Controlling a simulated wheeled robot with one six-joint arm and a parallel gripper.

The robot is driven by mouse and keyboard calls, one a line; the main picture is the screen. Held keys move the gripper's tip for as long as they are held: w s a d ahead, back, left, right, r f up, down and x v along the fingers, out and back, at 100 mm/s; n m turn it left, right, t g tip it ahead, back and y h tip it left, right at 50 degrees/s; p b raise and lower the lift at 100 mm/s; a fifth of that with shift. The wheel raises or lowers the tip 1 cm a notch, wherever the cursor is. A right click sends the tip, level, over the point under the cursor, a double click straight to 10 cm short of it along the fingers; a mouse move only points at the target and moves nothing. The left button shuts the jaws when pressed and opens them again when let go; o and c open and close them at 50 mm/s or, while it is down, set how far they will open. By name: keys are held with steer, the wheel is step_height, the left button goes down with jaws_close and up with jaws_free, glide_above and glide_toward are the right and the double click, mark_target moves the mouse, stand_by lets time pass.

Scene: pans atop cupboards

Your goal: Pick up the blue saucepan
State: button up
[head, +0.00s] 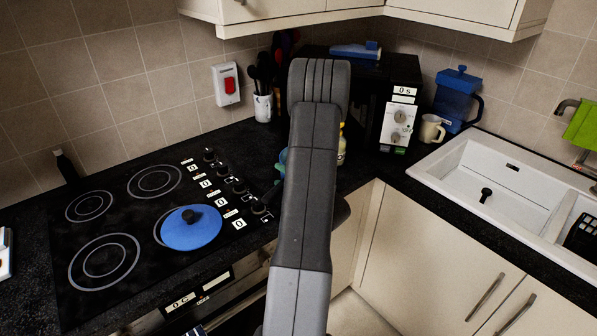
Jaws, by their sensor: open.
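A round blue lid with a black knob (205,235) lies over the front right ring of the black hob (120,272). It looks like the top of the blue saucepan; I cannot make out the pan's walls or a handle. My own grey and black arm stands upright through the middle of the head view, to the right of the lid and apart from it in the picture. My gripper does not show in this view. A small teal thing (282,160) is partly hidden behind my arm, and I cannot tell what it is.
Control knobs (238,187) line the hob's right side. Behind stand a utensil pot (263,107), a microwave (398,125), a mug (431,129) and a blue jug (456,100). A white sink (455,180) is at right. Wall cupboards (460,12) hang above. The other hob rings are clear.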

jaws_close()
stand_by(1.4)
